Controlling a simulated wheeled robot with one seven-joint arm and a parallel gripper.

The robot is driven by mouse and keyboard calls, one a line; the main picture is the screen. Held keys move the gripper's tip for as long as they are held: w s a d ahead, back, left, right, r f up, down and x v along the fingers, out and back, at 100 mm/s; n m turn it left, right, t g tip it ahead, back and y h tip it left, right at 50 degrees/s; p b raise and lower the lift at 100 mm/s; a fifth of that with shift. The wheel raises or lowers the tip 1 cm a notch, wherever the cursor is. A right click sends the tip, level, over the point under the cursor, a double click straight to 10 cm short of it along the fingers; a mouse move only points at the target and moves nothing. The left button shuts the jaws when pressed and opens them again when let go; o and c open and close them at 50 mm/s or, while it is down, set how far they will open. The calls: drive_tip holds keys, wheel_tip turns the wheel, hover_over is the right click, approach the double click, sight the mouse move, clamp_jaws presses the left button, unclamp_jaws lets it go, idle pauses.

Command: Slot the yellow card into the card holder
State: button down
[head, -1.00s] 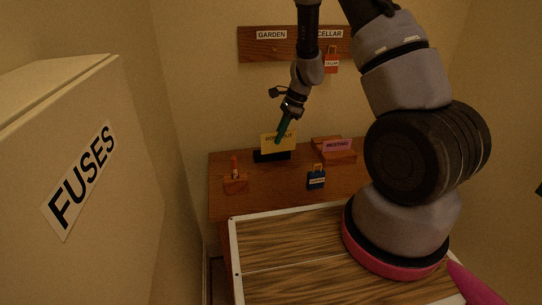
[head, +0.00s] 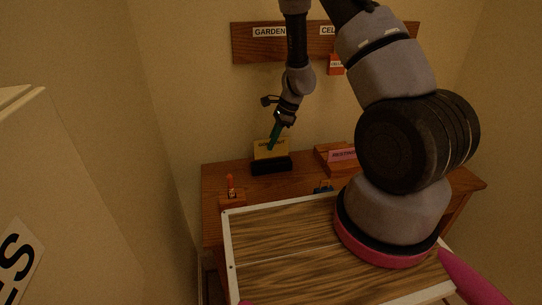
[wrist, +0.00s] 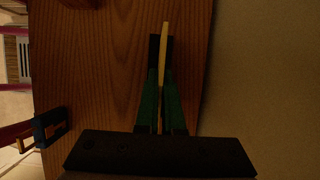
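The yellow card (head: 264,151) is upright at the black card holder (head: 271,167) on the wooden desk. My gripper (head: 272,146) comes down from above with its green fingers shut on the card. In the head view the card's lower edge meets the holder's top edge, and the two line up sideways. In the wrist view the card (wrist: 164,42) is a thin edge-on strip between the green fingers, over the dark holder (wrist: 153,48). I cannot tell whether its lower edge is inside the slot.
A wooden rack (head: 243,43) with GARDEN and CELLAR labels hangs behind.

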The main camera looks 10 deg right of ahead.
sight(272, 154)
drive_tip(key=shift+f, duration=2.45)
drive_tip(key=shift+f, duration=0.1)
drive_tip(key=c, duration=1)
unclamp_jaws()
drive_tip(key=shift+c, duration=0.2)
